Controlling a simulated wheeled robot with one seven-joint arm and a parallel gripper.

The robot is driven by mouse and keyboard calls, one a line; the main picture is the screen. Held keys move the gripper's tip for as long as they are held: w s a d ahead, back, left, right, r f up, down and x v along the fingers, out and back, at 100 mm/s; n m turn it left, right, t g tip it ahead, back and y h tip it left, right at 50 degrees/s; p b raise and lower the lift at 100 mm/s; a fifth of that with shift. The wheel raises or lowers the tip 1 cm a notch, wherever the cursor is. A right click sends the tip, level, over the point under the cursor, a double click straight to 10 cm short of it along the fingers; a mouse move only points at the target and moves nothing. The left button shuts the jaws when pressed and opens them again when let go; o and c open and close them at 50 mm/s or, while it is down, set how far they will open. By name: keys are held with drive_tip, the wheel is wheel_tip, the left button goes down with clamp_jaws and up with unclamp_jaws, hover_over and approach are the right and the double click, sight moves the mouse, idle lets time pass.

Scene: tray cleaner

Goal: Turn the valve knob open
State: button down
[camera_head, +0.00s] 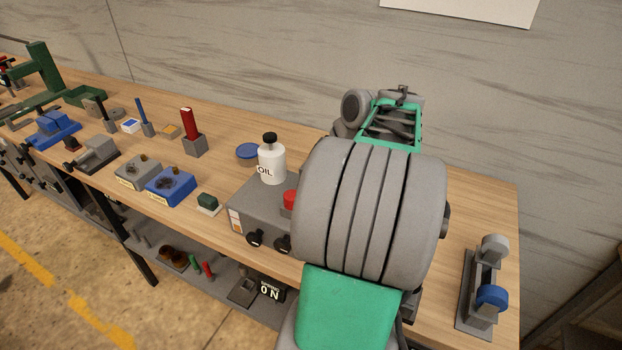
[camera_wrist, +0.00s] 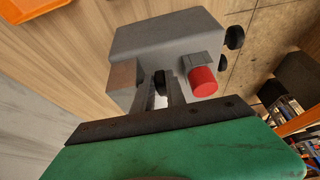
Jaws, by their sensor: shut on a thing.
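The grey machine box (camera_head: 262,208) stands on the bench, partly hidden behind my arm in the head view. It also shows in the wrist view (camera_wrist: 165,45). A small dark valve knob (camera_wrist: 160,83) is on the side of the box that faces my gripper. My gripper (camera_wrist: 161,87) has its two fingers on either side of this knob and is shut on it. The knob's marking and turn angle cannot be made out. In the head view my arm hides both the gripper and this knob.
A red button (camera_wrist: 203,82) sits close beside the fingers. Two black front knobs show, one of them here (camera_head: 255,238). A blue-wheeled stand (camera_head: 488,297) is at the bench's right end.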

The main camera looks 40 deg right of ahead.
drive_tip(key=t, duration=0.2)
drive_tip(key=s+f+t+y+b, duration=0.1)
drive_tip(key=t, duration=0.1)
drive_tip(key=shift+d+f, duration=0.15)
drive_tip(key=shift+f, duration=0.05)
drive_tip(key=shift+t+y, duration=0.5)
drive_tip(key=shift+t, duration=0.7)
drive_tip(key=t+p, duration=0.1)
drive_tip(key=p, duration=0.2)
drive_tip(key=shift+y, duration=0.3)
drive_tip(key=t+p, duration=0.1)
drive_tip(key=p, duration=0.3)
drive_tip(key=shift+f+t+y, duration=0.1)
drive_tip(key=shift+t+y, duration=0.2)
drive_tip(key=p, duration=0.3)
drive_tip(key=shift+f+t, duration=0.25)
drive_tip(key=shift+t, duration=0.05)
drive_tip(key=shift+f+p, duration=0.2)
drive_tip(key=shift+p, duration=0.2)
drive_tip(key=shift+f, duration=0.2)
drive_tip(key=c, duration=1.6)
unclamp_jaws()
drive_tip(key=shift+c, duration=0.2)
